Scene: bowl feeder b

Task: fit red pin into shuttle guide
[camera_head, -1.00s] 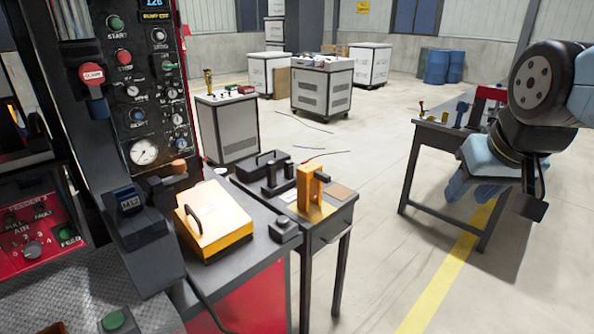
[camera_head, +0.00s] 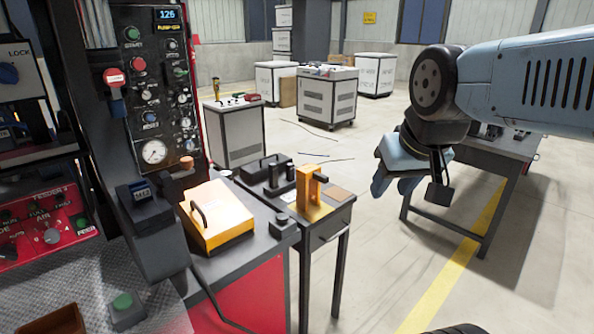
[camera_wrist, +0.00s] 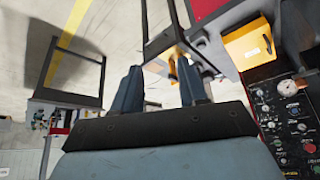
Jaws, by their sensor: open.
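My gripper (camera_head: 393,183) hangs in the air to the right of the small side table in the head view. In the wrist view its two fingers (camera_wrist: 160,88) are apart with nothing between them. I cannot make out a red pin in either view. I cannot tell for sure which part is the shuttle guide. An orange upright block (camera_head: 310,190) with a dark handle stands on the small table. A red-capped part (camera_head: 114,77) is on the control column at the left.
The small table (camera_head: 335,208) also carries a black tray (camera_head: 262,165). A yellow cover (camera_head: 215,218) with a black handle lies on the red-fronted cabinet. Another dark table (camera_head: 478,238) stands behind my arm. The floor between the two tables is clear.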

